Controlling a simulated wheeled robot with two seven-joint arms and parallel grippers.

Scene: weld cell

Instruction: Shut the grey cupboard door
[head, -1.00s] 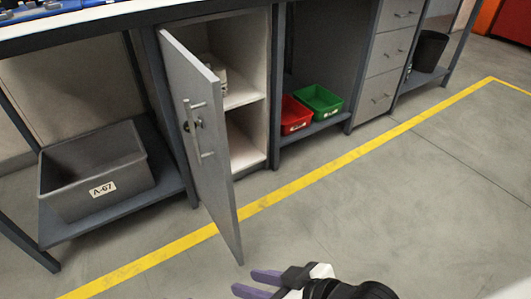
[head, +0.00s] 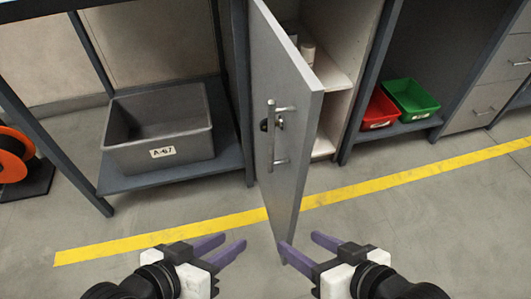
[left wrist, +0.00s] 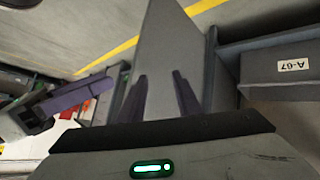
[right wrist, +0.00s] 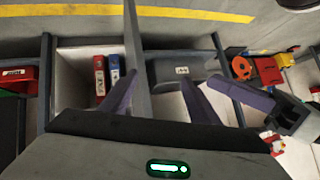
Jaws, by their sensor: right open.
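The grey cupboard door (head: 285,125) stands wide open, swung out toward me, with a bar handle (head: 271,135) and a lock on its face. Its panel also shows in the left wrist view (left wrist: 165,50), and nearly edge-on in the right wrist view (right wrist: 136,60). My left gripper (head: 233,243) is open and empty, low in front on the handle-face side of the door. My right gripper (head: 299,241) is open and empty; in the head view one finger overlaps the door's lower corner. I cannot tell whether it touches.
The cupboard interior (head: 325,75) has shelves with small items; red and blue binders (right wrist: 107,75) show too. A grey bin (head: 160,135) labelled A-67 stands on the left lower shelf. Red (head: 380,110) and green (head: 412,100) bins stand right. An orange reel (head: 14,150) is far left. Floor in front is clear.

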